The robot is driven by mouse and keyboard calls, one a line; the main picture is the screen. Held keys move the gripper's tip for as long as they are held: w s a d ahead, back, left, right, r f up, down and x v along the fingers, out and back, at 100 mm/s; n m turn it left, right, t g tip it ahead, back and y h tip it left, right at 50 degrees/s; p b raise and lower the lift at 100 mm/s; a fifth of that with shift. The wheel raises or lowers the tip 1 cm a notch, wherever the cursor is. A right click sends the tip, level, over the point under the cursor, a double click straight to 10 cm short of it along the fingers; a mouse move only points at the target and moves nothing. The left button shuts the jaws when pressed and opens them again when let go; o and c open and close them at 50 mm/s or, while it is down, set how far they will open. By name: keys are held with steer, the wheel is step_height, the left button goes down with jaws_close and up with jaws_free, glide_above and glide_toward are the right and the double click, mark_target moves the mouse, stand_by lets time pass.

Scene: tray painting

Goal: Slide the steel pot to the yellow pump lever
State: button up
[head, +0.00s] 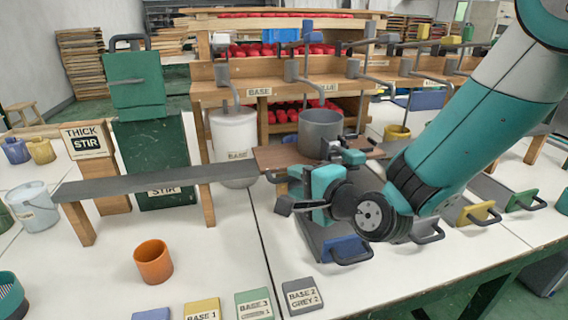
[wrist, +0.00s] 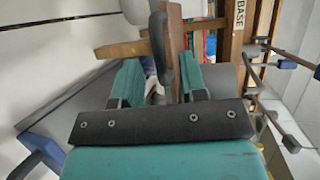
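The steel pot (head: 320,132) is a grey open cylinder standing upright on a brown board (head: 275,158) in the middle of the head view. My gripper (head: 327,167) is in front of and just below it, hiding part of the board. In the wrist view the two teal fingers (wrist: 160,88) stand apart. A dark rounded bar (wrist: 160,48) and a brown edge show between or beyond them; I cannot tell whether they touch. A small lever with a yellow pad (head: 423,32), at the back right above the rack, looks like the yellow pump lever.
The wooden rack (head: 225,92) with bent levers and a blue pad (head: 307,27) runs behind the pot. A white bucket (head: 234,140) stands left of the board. An orange cup (head: 153,262) and coloured labelled blocks sit in front. A yellow handled block (head: 478,212) lies right.

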steer(key=x, duration=0.5)
steer(key=shift+p, duration=0.3)
steer(key=c, duration=0.7)
steer(key=shift+f, duration=0.1)
jaws_close()
